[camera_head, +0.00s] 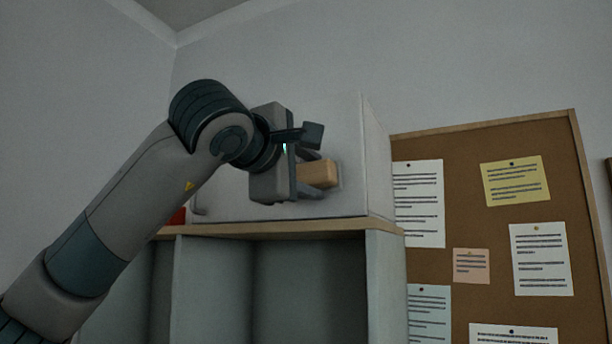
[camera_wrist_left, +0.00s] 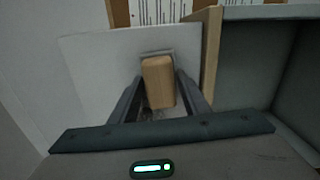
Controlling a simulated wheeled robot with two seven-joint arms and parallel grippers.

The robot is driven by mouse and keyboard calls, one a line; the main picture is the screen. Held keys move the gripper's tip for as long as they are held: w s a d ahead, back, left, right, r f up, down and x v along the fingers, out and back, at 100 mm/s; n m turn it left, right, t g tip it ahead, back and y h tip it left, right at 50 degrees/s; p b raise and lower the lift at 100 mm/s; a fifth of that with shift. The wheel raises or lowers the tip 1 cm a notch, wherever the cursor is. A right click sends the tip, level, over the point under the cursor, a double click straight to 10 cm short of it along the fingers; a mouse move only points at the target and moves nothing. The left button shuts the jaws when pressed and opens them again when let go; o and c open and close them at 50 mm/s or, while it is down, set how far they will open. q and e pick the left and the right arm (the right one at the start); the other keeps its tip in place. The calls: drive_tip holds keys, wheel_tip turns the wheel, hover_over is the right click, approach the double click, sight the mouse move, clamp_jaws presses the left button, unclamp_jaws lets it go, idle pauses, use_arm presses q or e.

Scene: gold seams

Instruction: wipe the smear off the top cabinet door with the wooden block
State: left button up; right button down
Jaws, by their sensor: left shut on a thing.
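My left gripper (camera_head: 311,164) is shut on the wooden block (camera_head: 318,174), a light tan piece held out from the fingertips toward the cabinet. In the left wrist view the block (camera_wrist_left: 158,82) sits between the two dark fingers, its far end at the pale top cabinet door (camera_wrist_left: 95,65). The block looks to be at or very near the door (camera_head: 340,120); I cannot tell for sure that they touch. A grey edge shows around the block's far end, perhaps shadow. I cannot make out the smear; the gripper and block hide part of the door. My right gripper is not in view.
Open shelf compartments (camera_head: 310,285) lie under a wooden ledge (camera_head: 290,229) below the door. A red thing (camera_head: 178,216), partly hidden by my arm, is at the ledge's left. A corkboard (camera_head: 460,200) with pinned papers hangs to the right.

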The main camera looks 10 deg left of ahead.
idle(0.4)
use_arm(q)
drive_tip(key=shift+w+a, duration=0.1)
drive_tip(key=shift+w+a+b, duration=0.2)
drive_tip(key=shift+w+a, duration=0.1)
drive_tip(key=shift+a, duration=0.5)
drive_tip(key=shift+w+a+b, duration=0.15)
drive_tip(key=shift+w+a, duration=0.1)
drive_tip(key=shift+a, duration=0.5)
drive_tip(key=shift+a, duration=0.1)
drive_tip(key=shift+w+a, duration=0.3)
drive_tip(key=shift+a, duration=0.5)
drive_tip(key=shift+w+a, duration=0.25)
drive_tip(key=shift+a, duration=0.5)
drive_tip(key=shift+a, duration=0.1)
